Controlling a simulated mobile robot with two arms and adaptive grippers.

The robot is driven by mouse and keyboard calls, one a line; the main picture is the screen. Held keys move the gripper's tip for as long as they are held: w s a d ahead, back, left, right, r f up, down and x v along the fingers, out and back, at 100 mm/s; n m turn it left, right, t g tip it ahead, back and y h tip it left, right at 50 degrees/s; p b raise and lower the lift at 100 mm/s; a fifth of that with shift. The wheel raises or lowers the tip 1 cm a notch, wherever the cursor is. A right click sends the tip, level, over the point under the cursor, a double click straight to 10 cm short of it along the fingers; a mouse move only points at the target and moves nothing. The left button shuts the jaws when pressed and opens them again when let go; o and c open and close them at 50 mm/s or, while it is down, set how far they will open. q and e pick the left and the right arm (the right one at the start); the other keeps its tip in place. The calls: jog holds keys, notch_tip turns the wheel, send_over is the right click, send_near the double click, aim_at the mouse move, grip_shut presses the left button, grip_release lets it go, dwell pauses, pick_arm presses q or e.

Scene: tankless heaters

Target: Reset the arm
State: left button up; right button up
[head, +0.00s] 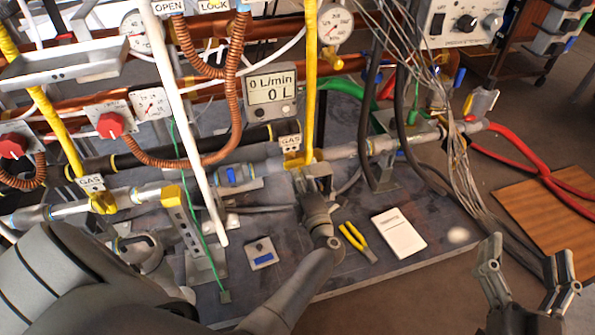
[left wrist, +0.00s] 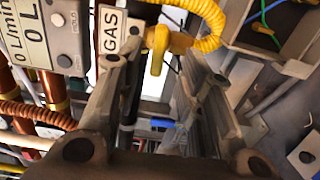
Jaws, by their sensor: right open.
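My left gripper (head: 312,176) reaches over the grey bench to the pipe just under the middle yellow gas valve (head: 298,158). In the left wrist view its fingers (left wrist: 163,75) stand apart, with a gap between them. The yellow valve handle (left wrist: 160,45) and a GAS label (left wrist: 113,32) show just beyond the fingertips; I cannot tell whether they touch. My right gripper (head: 525,272) is open and empty at the lower right, in front of the bench edge and above the brown floor.
Copper and grey pipes, yellow hoses and a flow meter (head: 271,92) crowd the bench behind. Yellow-handled pliers (head: 356,242) and a white booklet (head: 399,232) lie near my left wrist. Red hoses (head: 520,150) and a wooden board (head: 545,212) are at right. Loose wires hang near my right gripper.

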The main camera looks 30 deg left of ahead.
pick_arm(q)
jog(key=shift+s+d, duration=0.35)
jog(key=shift+d, duration=0.05)
jog(key=shift+r, duration=0.1)
